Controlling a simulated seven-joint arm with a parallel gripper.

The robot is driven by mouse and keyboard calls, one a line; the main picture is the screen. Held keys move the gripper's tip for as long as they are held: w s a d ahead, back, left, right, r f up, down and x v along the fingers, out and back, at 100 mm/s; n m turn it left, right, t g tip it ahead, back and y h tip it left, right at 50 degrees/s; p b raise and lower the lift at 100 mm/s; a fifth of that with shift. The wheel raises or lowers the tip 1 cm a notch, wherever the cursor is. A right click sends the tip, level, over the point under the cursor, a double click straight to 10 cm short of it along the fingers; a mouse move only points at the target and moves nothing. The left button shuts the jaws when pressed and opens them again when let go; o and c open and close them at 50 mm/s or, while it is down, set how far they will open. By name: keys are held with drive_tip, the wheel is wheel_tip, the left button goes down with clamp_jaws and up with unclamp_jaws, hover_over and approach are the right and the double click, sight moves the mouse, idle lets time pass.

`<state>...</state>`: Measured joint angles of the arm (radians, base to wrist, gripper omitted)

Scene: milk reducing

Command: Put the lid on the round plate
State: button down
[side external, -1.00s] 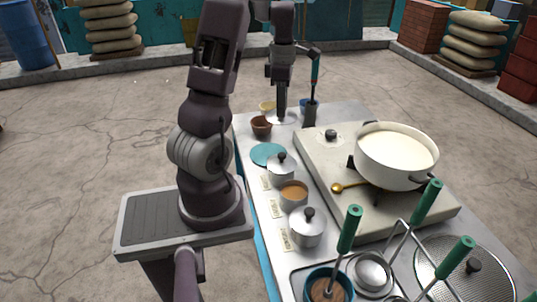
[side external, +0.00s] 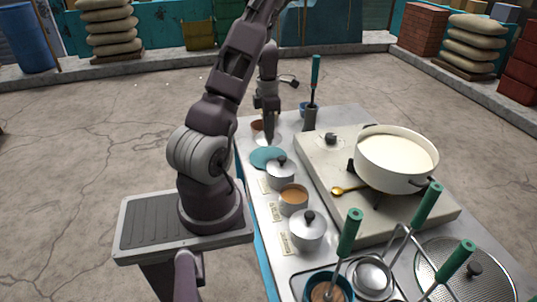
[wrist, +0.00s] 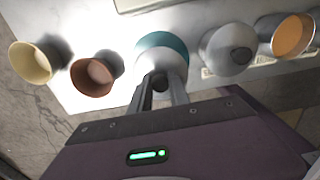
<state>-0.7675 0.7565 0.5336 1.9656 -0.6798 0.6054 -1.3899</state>
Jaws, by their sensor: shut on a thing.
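My gripper (side external: 269,140) is shut on the dark knob of a pale metal lid. In the wrist view my fingers (wrist: 158,88) close around that knob, and the lid (wrist: 170,63) hangs beyond them. The round teal plate (side external: 264,158) lies flat on the table, left of the stove slab. In the wrist view the lid covers much of the plate (wrist: 163,40), whose teal edge shows along the top. The lid appears just above the plate, but the exact gap cannot be told. My fingers hide part of the lid in the side view.
A lidded pot (side external: 281,172) stands close to the plate, with an open cup of brown contents (side external: 293,197) beyond. A brown bowl (wrist: 95,76) and a yellow bowl (wrist: 33,63) stand on the other side. A large milk pot (side external: 397,160) sits on the slab.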

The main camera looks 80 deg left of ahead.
wheel_tip(320, 180, down, 8)
drive_tip(key=shift+r, duration=0.2)
drive_tip(key=c, duration=1.2)
unclamp_jaws()
drive_tip(key=shift+c, duration=0.2)
